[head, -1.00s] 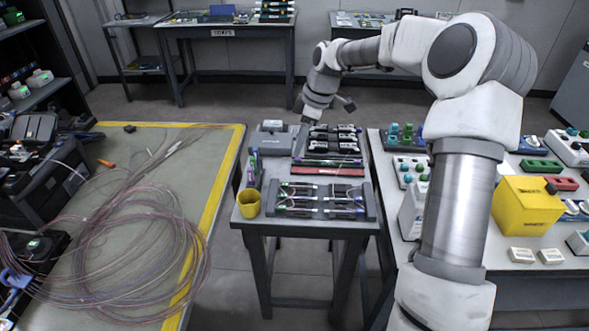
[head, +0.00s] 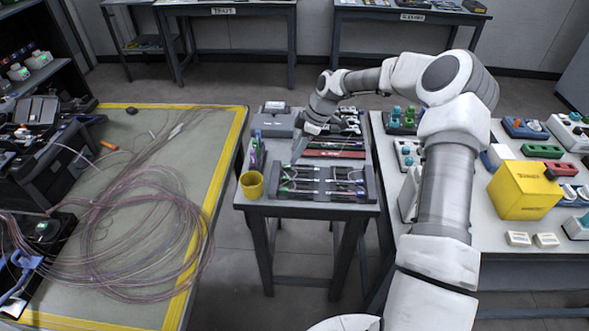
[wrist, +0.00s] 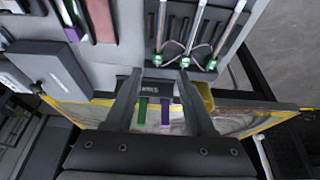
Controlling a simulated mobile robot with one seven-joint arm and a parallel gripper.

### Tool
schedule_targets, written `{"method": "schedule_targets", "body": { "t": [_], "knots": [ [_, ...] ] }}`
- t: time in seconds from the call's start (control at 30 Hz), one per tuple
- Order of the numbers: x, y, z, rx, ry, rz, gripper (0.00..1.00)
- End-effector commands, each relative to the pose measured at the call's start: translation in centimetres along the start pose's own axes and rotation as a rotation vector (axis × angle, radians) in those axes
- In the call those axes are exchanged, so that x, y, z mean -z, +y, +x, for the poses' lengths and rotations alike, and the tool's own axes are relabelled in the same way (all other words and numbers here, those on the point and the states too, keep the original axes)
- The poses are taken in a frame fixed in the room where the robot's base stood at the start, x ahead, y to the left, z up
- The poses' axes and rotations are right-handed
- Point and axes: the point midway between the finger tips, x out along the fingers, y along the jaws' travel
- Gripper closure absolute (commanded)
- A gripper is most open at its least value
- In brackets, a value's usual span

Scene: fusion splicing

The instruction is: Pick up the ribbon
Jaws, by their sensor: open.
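I cannot tell for certain which thing is the ribbon. Thin pinkish strands (head: 88,262) lie in a loose coil on the left table. On the middle table, a dark tray (head: 371,190) holds thin tubes with green ends and curved fine strands; part of it shows in the wrist view (wrist: 226,40). My gripper (head: 297,152) is low over the middle table, behind the tray and right of the small tool holder. In the wrist view my gripper (wrist: 158,76) is open, with nothing held. The labelled tool holder, with a green and a purple tool, shows between the fingers.
A yellow cup (head: 252,185) stands at the middle table's front left corner. A grey case (head: 272,124) and a red bar (head: 335,154) lie behind the tray. The right table holds a yellow box (head: 527,191) and several small devices. Bare floor separates the left and middle tables.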

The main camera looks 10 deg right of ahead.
Motion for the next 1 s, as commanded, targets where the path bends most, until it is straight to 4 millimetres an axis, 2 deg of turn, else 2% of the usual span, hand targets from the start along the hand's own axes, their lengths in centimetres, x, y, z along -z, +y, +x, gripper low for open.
{"method": "schedule_targets", "body": {
  "t": [0.27,0.53,0.77,0.8,1.0],
  "knots": [
    [-0.1,0.1,1.7,0.0,0.0,0.0,0.45],
    [-0.2,0.3,5.5,0.001,0.0,0.0,0.45],
    [-0.2,0.4,5.9,-0.002,-0.001,0.0,0.45],
    [-0.2,0.4,5.9,-0.002,-0.001,0.0,0.47],
    [-0.2,0.4,5.8,-0.002,-0.001,0.0,0.83]
  ]
}}
